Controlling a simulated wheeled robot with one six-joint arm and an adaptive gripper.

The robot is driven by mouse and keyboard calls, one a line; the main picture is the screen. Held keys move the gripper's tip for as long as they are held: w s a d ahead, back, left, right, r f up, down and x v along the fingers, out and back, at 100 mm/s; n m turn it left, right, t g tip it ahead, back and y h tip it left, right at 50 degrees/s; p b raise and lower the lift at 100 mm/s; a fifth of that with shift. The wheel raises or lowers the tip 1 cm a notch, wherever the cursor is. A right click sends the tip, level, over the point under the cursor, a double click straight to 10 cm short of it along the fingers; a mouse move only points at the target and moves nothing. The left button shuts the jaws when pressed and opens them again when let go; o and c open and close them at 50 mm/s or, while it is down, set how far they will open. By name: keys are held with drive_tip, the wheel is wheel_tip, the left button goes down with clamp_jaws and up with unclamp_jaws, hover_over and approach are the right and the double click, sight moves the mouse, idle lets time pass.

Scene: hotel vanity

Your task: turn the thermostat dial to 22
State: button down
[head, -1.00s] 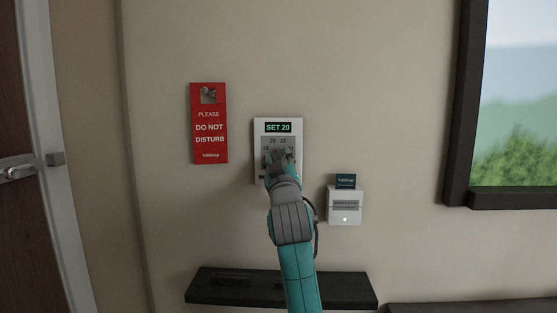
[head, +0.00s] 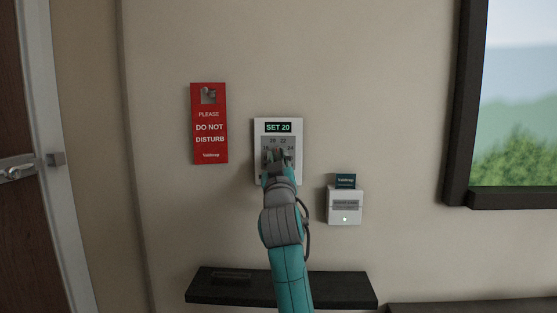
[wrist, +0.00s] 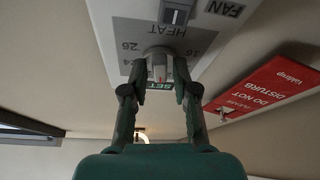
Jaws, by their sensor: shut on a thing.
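The white thermostat (head: 297,124) is on the wall, and its green display (head: 278,127) reads SET 20. Numbers including 20 and 22 show above my gripper (head: 279,160), which covers the middle of the thermostat in the head view. In the wrist view the thermostat (wrist: 205,45) appears upside down, and the round grey dial (wrist: 158,54) with a red mark sits between the fingertips. My gripper (wrist: 159,72) is shut on the dial, one finger on each side. The exact pointer setting is hard to read.
A red Do Not Disturb sign (head: 210,125) hangs to the left. A white card holder (head: 345,208) with a dark card (head: 345,181) is at the lower right. A dark shelf (head: 345,290) lies below my arm. A slide switch (wrist: 176,12) sits by HEAT and FAN.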

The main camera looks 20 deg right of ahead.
drive_tip(key=m+h, duration=0.1)
drive_tip(key=m, duration=0.2)
drive_tip(key=m+h, duration=0.2)
drive_tip(key=m, duration=0.1)
drive_tip(key=shift+w+a+r+g, duration=0.1)
drive_tip(key=shift+a+r+g, duration=0.05)
drive_tip(key=shift+g, duration=0.25)
drive_tip(key=shift+r+m+g+h, duration=0.1)
drive_tip(key=shift+m+g+h, duration=0.25)
drive_tip(key=shift+m, duration=0.65)
drive_tip(key=shift+m+g+h, duration=0.15)
drive_tip(key=shift+m+h, duration=0.4)
drive_tip(key=shift+m, duration=0.45)
drive_tip(key=c, duration=1.1)
unclamp_jaws()
drive_tip(key=shift+c, duration=0.2)
drive_tip(key=v, duration=1.2)
drive_tip(key=shift+w+a, duration=0.1)
